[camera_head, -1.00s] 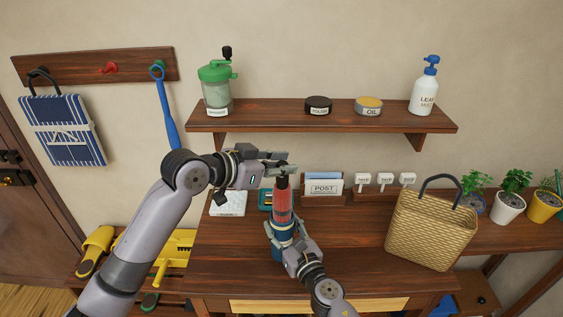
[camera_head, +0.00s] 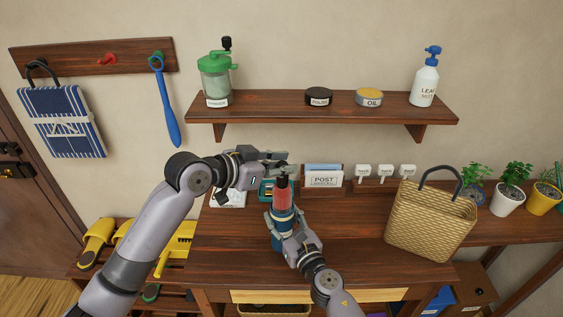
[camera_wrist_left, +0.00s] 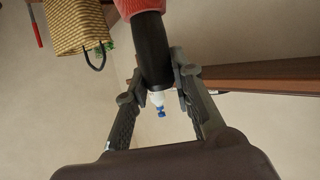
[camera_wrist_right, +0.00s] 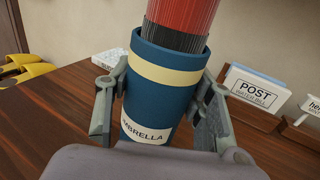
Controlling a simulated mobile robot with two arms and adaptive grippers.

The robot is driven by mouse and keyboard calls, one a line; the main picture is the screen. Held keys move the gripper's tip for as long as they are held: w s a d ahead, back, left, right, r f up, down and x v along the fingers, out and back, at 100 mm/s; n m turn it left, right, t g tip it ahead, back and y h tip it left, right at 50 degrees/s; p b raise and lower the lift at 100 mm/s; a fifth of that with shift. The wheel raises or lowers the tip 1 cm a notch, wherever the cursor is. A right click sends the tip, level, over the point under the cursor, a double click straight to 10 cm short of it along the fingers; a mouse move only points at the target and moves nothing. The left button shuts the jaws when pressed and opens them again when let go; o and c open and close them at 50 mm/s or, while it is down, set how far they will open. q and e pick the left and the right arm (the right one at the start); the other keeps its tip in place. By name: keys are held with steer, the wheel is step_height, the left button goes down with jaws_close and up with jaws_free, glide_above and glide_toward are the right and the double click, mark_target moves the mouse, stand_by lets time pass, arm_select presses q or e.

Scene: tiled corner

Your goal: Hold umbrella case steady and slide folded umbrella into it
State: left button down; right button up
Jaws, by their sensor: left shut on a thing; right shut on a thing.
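The red folded umbrella (camera_head: 283,195) stands upright with its black handle (camera_wrist_left: 153,50) at the top. My left gripper (camera_head: 284,165) is shut on this handle from the left. The blue umbrella case (camera_head: 278,242) stands upright below it, over the table. It has a cream band and an UMBRELLA label, clear in the right wrist view (camera_wrist_right: 160,92). My right gripper (camera_head: 284,222) is shut around the case's sides. The umbrella's lower part is inside the case mouth and hidden; part of its red body shows above the rim.
A woven basket (camera_head: 430,226) stands on the table (camera_head: 350,250) to the right. A POST holder (camera_head: 324,178) and small signs (camera_head: 385,171) stand behind the case. A wall shelf (camera_head: 285,108) runs above. The table between case and basket is clear.

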arm_select(q)
steer(key=shift+f, duration=3.6)
steer(key=c, duration=1.3)
jaws_free()
glide_toward(275, 190)
steer(key=shift+w+d+f, duration=0.1)
arm_select(e)
steer(key=o, duration=1.2)
steer(key=shift+o, duration=0.2)
